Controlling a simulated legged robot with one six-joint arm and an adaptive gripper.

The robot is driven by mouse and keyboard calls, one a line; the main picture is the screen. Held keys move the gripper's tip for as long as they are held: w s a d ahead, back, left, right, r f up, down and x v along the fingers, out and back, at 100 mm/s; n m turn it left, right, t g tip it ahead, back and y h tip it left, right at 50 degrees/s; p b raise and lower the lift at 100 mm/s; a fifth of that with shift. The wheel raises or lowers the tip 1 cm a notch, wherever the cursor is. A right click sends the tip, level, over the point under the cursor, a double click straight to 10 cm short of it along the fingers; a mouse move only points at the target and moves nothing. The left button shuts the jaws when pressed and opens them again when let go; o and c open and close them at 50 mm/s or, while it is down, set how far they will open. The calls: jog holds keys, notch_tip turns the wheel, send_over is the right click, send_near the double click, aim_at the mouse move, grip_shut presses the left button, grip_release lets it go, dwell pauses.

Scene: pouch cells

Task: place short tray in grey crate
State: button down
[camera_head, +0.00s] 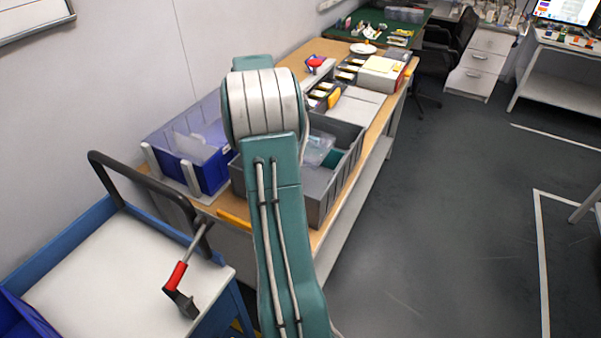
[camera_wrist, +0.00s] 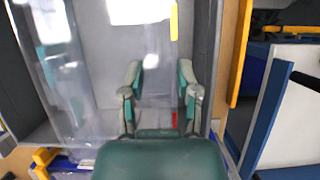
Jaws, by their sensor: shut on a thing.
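The short tray is clear plastic. In the head view, a clear tray (camera_head: 318,149) shows inside the grey crate (camera_head: 350,172), just right of my arm. In the wrist view, the clear tray (camera_wrist: 85,70) spans the left and middle, with bright reflections. My gripper (camera_wrist: 163,85) is shut on it, with its fingers apart on either side of clear plastic. The grey crate (camera_wrist: 232,60) lies beneath and around it. My arm hides my gripper and part of the crate in the head view. I cannot tell whether the tray touches the crate floor.
A blue bin (camera_head: 178,150) with clear plastic stands left of the crate, near the wall. A white box (camera_head: 382,74) and small black bins (camera_head: 325,93) stand farther along the table. A blue cart (camera_head: 110,270) with a black handle is at front left. Floor on the right is clear.

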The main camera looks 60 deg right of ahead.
notch_tip(320, 180, down, 15)
jog(key=shift+f, duration=0.15)
dwell(0.7)
jog(key=shift+f, duration=0.1)
jog(key=shift+c, duration=1.7)
grip_release()
jog(key=v, duration=1.2)
